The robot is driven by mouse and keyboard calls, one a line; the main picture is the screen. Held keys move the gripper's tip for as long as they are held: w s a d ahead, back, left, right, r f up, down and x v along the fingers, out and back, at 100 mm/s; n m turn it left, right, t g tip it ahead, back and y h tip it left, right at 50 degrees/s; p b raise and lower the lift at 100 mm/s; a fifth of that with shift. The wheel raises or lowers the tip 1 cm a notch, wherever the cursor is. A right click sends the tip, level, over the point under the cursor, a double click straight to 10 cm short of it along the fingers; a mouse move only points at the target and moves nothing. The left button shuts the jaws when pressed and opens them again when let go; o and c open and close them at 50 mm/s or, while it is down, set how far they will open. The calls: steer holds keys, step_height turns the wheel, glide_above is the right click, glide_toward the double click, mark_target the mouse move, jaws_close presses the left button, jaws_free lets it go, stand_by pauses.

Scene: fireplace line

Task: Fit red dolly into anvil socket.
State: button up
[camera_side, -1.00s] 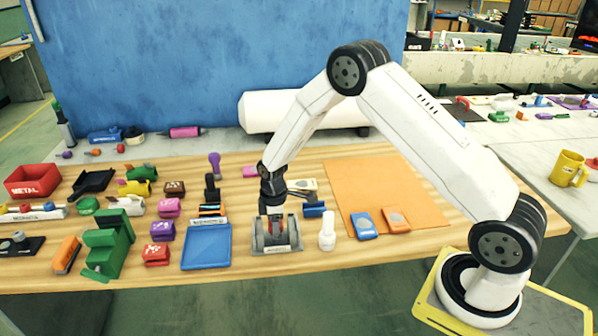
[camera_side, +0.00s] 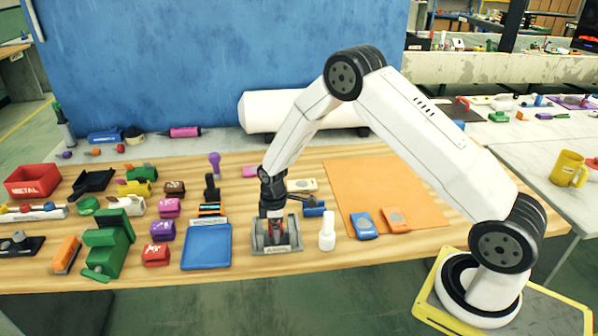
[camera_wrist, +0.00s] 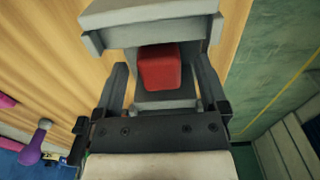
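The anvil (camera_side: 277,248) is a grey block with raised sides and a label on its front, standing on the wooden table near the front edge. The red dolly (camera_wrist: 160,68) sits between the anvil's grey walls, which also show in the wrist view (camera_wrist: 150,14). In the side view only a small part of the dolly (camera_side: 271,231) shows below my gripper. My gripper (camera_wrist: 162,68) is directly over the anvil, fingers spread on either side of the dolly with a visible gap at each side. The dolly's lower end and its seating in the socket are hidden.
A white bottle (camera_side: 327,231) stands close to the anvil's right. A blue tray (camera_side: 207,247) lies to its left, and a dark-handled hammer or tool with a blue part (camera_side: 314,209) lies behind. The orange mat (camera_side: 375,185) has free room.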

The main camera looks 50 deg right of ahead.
stand_by(0.3)
steer(key=shift+r, duration=2.5)
steer(key=shift+r, duration=0.1)
step_height(320, 180, up, 8)
steer(key=shift+s, duration=0.1)
steer(key=s+a+r+m+t, duration=0.1)
steer(key=s+m, duration=0.3)
steer(key=s, duration=0.5)
steer(key=s+a+r+m+t, duration=0.1)
steer(key=s+a+r+m, duration=0.2)
steer(key=s, duration=0.7)
steer(key=shift+s+a+m+t, duration=0.2)
steer(key=shift+m+t, duration=0.1)
steer(key=shift+m, duration=0.7)
